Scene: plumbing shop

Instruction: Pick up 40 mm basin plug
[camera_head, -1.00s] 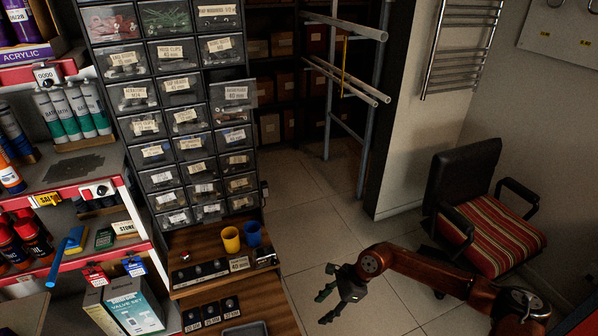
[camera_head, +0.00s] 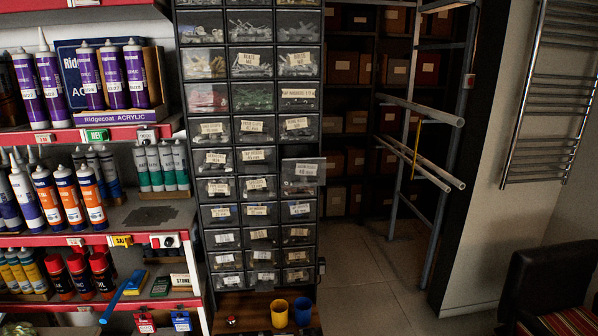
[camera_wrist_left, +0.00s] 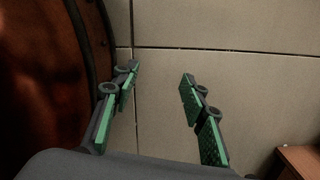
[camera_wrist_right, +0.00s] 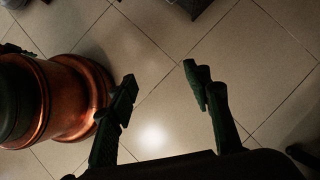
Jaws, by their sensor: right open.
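The drawer cabinet (camera_head: 262,187) stands in the middle of the head view, with rows of small labelled, see-through drawers. One drawer (camera_head: 303,172) in its right column sticks out past the others; its label seems to end in 40 mm, but the rest is too small to read surely. I cannot make out a basin plug in it. My left gripper (camera_wrist_left: 160,75) is open and empty above floor tiles in the left wrist view. My right gripper (camera_wrist_right: 160,75) is open and empty above the floor in the right wrist view. Neither gripper shows in the head view now.
A yellow cup (camera_head: 279,313) and a blue cup (camera_head: 302,311) stand on the wooden ledge below the drawers. Shelves of tubes and bottles are at left. White pipes (camera_head: 420,160) jut from a rack at right, near a chair (camera_head: 548,285). Floor between is clear.

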